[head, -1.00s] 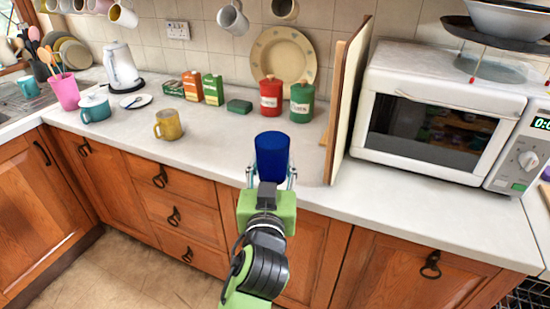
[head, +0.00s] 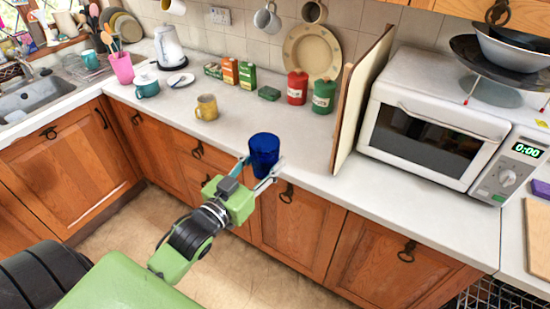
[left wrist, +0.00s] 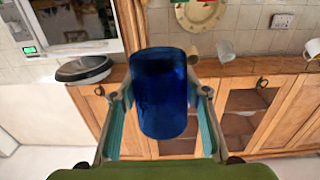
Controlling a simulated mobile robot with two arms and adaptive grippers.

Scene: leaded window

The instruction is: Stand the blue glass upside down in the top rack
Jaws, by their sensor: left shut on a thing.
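My left gripper (head: 258,170) is shut on the blue glass (head: 264,150) and holds it near the counter's front edge. The glass looks roughly upright in the head view, its wider open rim at the top. In the left wrist view the glass (left wrist: 159,92) sits between both fingers, with the room appearing upside down behind it. A dark wire rack (head: 492,297) shows only in part at the bottom right corner of the head view; whether it is the top rack I cannot tell. My right gripper is out of view.
A yellow mug (head: 206,107), red canister (head: 297,87) and green canister (head: 324,96) stand on the counter (head: 225,130). An upright board (head: 361,100) and the microwave (head: 430,125) are right of the glass. The floor (head: 150,218) before the cupboards is clear.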

